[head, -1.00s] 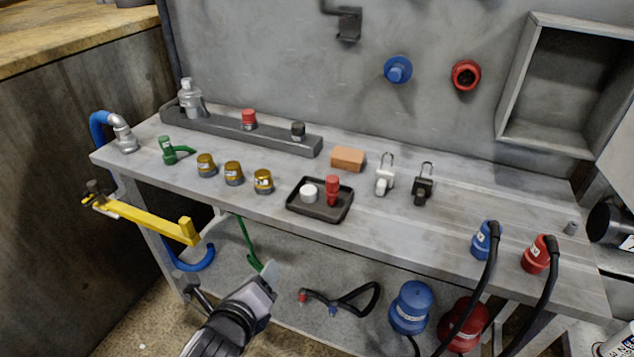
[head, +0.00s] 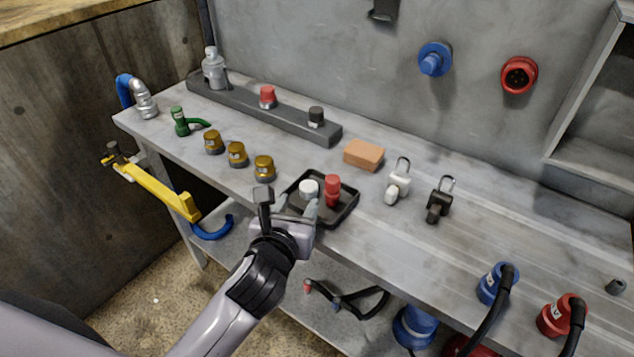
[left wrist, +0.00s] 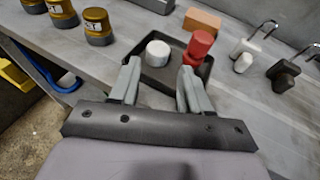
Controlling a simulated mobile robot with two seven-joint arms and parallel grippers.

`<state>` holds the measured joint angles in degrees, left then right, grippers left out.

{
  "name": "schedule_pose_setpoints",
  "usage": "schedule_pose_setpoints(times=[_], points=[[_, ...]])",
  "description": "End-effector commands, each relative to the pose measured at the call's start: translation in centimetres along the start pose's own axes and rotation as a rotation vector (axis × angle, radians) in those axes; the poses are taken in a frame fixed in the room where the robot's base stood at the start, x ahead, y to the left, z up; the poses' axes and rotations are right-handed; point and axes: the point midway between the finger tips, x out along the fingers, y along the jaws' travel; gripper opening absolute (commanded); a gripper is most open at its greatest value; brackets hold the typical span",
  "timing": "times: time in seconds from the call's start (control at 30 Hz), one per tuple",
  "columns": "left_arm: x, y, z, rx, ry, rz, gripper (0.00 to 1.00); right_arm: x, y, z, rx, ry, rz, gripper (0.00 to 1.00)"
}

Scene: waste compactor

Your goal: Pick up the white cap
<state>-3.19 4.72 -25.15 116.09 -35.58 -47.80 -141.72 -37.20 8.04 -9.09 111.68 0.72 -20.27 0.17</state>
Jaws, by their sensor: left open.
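The white cap (head: 309,188) is a short white cylinder standing in the black tray (head: 341,214), left of a red object (head: 332,190). My left gripper (head: 297,207) is open at the tray's near left edge, its fingers pointing toward the cap. In the left wrist view the white cap (left wrist: 158,52) stands just beyond and between the two open fingertips (left wrist: 160,76). The red object (left wrist: 197,48) is close to the right finger there. The cap appears not touched. My right gripper is not in view.
Several brass-coloured caps (head: 237,154) stand left of the tray. An orange block (head: 364,155), a white padlock (head: 397,182) and a black padlock (head: 439,201) stand to the right. A dark rail (head: 290,121) runs behind. The bench's right middle is clear.

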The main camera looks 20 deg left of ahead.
Motion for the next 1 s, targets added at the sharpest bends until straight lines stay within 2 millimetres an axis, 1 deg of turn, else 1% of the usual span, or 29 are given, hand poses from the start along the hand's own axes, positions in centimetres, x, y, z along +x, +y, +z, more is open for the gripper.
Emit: schedule_pose_setpoints(times=[0.13,0.37,0.6,0.7,0.83,1.0], points=[[0.6,0.0,0.1,0.014,-0.002,0.002,0.47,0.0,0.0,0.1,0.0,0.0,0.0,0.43],[2.5,0.0,0.0,0.012,-0.001,0.002,0.47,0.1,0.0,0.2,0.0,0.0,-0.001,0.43],[5.6,0.1,-0.3,0.01,-0.001,0.002,0.47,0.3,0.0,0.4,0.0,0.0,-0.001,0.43],[6.5,0.2,-0.3,0.011,-0.001,0.002,0.47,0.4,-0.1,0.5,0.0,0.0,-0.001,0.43],[7.1,0.1,-0.3,0.01,-0.001,0.0,0.47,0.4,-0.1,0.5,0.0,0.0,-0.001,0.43],[7.2,0.1,-0.3,0.011,-0.001,0.0,0.47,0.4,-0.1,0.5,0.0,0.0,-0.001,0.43]])
